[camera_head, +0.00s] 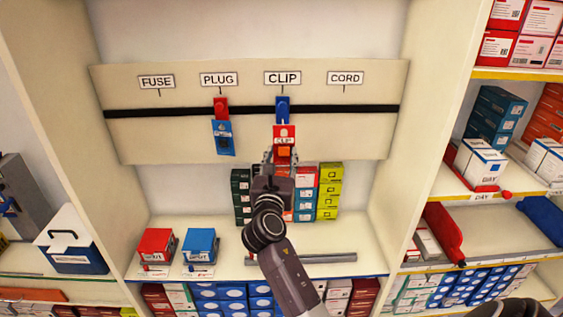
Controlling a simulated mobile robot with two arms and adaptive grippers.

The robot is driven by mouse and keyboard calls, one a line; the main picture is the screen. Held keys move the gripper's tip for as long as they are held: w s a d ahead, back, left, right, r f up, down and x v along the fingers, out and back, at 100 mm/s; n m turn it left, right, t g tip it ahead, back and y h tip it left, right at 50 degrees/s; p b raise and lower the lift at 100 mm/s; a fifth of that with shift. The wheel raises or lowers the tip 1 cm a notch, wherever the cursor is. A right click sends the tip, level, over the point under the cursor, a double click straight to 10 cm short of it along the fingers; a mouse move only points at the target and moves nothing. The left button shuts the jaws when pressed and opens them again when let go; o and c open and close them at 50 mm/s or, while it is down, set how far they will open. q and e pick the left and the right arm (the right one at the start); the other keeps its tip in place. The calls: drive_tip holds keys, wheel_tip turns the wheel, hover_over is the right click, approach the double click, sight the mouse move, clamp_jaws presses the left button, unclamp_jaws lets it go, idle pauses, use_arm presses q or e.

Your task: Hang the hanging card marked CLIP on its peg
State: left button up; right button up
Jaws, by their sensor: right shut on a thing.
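The hanging card marked CLIP (284,133) is red and white with an orange lower part. It is upright on the back panel, directly below a blue peg (282,106) under the CLIP label (282,78). The card's top edge appears close to the peg's lower end; I cannot tell if they touch. My right gripper (282,155) comes up from below and is shut on the card's lower part, hiding some of it.
A blue card (224,138) hangs from the red peg (221,107) under PLUG, just left. The black rail (350,110) shows no peg under FUSE or CORD. Stacked boxes (329,190) stand behind my arm; red (156,246) and blue (200,246) boxes are on the shelf.

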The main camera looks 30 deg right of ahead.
drive_tip(key=shift+w+a+f+b+x, duration=0.15)
drive_tip(key=shift+b+x, duration=0.45)
drive_tip(key=shift+x, duration=0.4)
drive_tip(key=shift+w+a+f+b+x, duration=0.1)
drive_tip(key=shift+f+b+x, duration=0.1)
drive_tip(key=shift+b+x, duration=0.65)
drive_tip(key=shift+w+a+f+b+x, duration=0.15)
drive_tip(key=shift+b+x, duration=0.25)
drive_tip(key=shift+x, duration=0.75)
drive_tip(key=shift+w+d+f, duration=0.35)
drive_tip(key=shift+w+d, duration=0.05)
drive_tip(key=shift+w, duration=0.1)
drive_tip(key=shift+f, duration=0.1)
drive_tip(key=o, duration=0.9)
drive_tip(key=shift+o, duration=0.2)
drive_tip(key=shift+a, duration=0.1)
